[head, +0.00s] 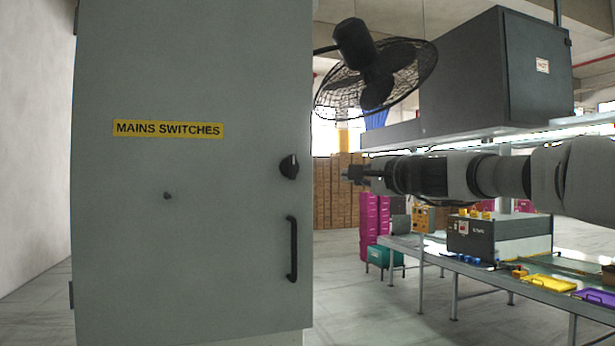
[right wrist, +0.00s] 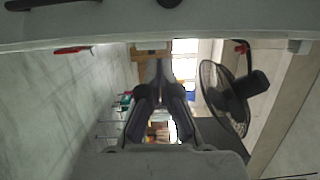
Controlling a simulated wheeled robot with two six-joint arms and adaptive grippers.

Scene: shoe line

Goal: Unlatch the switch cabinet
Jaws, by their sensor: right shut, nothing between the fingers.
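The switch cabinet (head: 190,270) is a tall grey-green box with a closed door and a yellow MAINS SWITCHES label (head: 168,128). A round black latch knob (head: 289,166) sits near the door's right edge, and a black bar handle (head: 291,248) is below it. In the right wrist view the cabinet's pale edge (right wrist: 230,28) crosses the top, with the knob (right wrist: 168,3) and handle (right wrist: 35,3) cut off by the frame. My right gripper (head: 347,174) is shut and empty, pointing left, to the right of the knob and apart from it. Its fingers show in the wrist view (right wrist: 158,68).
A black fan (head: 376,75) hangs above my right gripper. A dark box (head: 495,70) sits on a shelf at upper right. A conveyor table (head: 480,275) carries a grey machine (head: 472,236) and colored trays. Stacked cartons (head: 337,190) and magenta crates (head: 370,215) stand behind.

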